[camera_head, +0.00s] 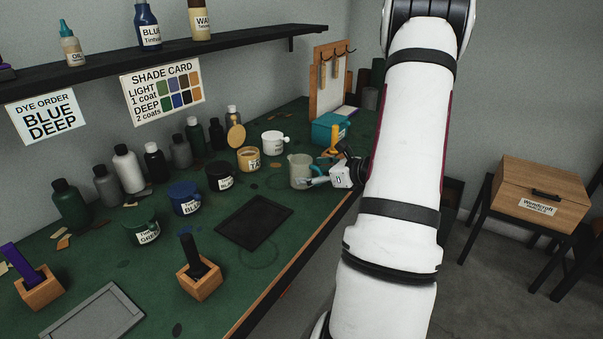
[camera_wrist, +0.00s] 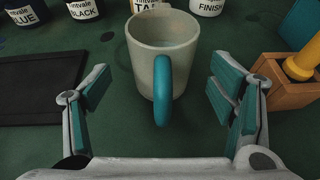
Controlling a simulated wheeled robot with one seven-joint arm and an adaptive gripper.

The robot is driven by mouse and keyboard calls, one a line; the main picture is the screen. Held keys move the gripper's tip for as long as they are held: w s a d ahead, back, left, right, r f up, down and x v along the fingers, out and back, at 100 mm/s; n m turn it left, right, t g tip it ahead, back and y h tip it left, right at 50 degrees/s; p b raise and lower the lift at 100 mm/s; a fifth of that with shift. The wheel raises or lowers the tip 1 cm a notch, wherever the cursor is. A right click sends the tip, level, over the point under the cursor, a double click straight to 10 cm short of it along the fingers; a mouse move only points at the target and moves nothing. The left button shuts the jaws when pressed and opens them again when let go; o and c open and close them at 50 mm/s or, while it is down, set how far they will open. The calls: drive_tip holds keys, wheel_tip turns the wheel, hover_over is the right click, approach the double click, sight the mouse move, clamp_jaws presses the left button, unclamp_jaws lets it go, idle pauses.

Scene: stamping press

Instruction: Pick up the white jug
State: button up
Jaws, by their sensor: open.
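The white jug (camera_head: 299,168) stands upright on the green bench top, near its right edge. It is off-white with a teal handle, and the jug (camera_wrist: 180,35) fills the upper middle of the wrist view with its handle (camera_wrist: 162,88) facing me. My gripper (camera_wrist: 163,105) is open, its two teal-padded fingers spread to the left and right of the handle and apart from it. In the head view my gripper (camera_head: 316,182) is at the jug's right side, partly hidden by my arm. The jaws hold nothing.
A black tray (camera_wrist: 40,85) lies left of the jug. A wooden holder (camera_wrist: 288,90) with a yellow-handled item stands close right of my gripper. Several labelled tins, including a tan one (camera_head: 249,160) and a white one (camera_head: 273,142), stand behind the jug.

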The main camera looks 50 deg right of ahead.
sight(302, 172)
drive_tip(key=x, duration=0.5)
drive_tip(key=shift+s+d+f, duration=0.1)
drive_tip(key=c, duration=1.4)
